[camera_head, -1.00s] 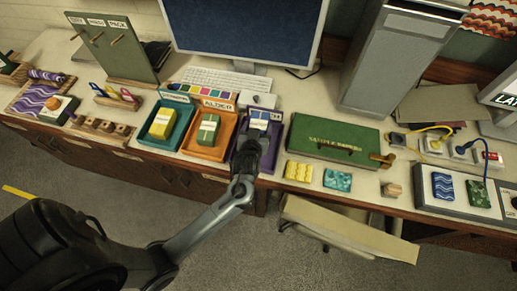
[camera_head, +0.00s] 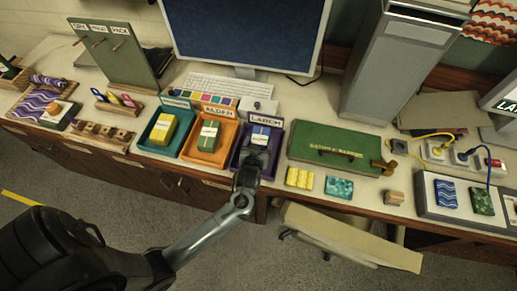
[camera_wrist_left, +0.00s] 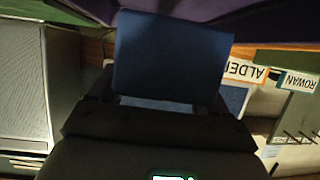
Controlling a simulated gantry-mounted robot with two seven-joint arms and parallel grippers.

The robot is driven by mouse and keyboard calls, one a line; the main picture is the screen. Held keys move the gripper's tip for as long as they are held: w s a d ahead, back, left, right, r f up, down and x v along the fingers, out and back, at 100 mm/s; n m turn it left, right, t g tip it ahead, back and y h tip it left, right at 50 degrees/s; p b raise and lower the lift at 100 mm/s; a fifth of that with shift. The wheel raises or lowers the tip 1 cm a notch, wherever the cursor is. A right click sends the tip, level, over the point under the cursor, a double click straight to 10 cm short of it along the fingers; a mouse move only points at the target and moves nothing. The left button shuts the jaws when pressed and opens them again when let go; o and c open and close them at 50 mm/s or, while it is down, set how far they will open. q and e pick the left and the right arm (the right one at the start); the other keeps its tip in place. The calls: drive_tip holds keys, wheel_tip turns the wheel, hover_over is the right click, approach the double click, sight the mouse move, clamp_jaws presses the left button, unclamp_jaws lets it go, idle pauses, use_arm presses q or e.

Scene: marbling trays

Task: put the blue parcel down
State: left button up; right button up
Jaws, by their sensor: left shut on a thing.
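The blue parcel (camera_head: 261,134), with a pale band, is in the jaws of my left gripper (camera_head: 254,151). In the head view it shows within the outline of the purple tray (camera_head: 279,152), below the LARCH label. I cannot tell whether it touches the tray floor. In the left wrist view the blue parcel (camera_wrist_left: 172,55) fills the space beyond my left gripper (camera_wrist_left: 165,103), and purple tray wall (camera_wrist_left: 275,22) shows past it. My gripper hides part of the parcel and tray. My right gripper is not in view.
An orange tray (camera_head: 185,151) holding a green parcel (camera_head: 208,135) stands just left, then a teal tray (camera_head: 146,142) with a yellow parcel (camera_head: 163,129). A green board (camera_head: 335,145) lies close on the right. The keyboard (camera_head: 213,88) and monitor (camera_head: 245,35) are behind.

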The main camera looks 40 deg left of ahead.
use_arm(q)
wheel_tip(320, 180, down, 3)
drive_tip(key=shift+r, duration=0.2)
drive_tip(key=shift+f, duration=0.2)
drive_tip(key=shift+f+p, duration=0.25)
drive_tip(key=shift+p, duration=0.05)
drive_tip(key=shift+f, duration=0.2)
drive_tip(key=o, duration=1.3)
drive_tip(key=shift+c, duration=0.2)
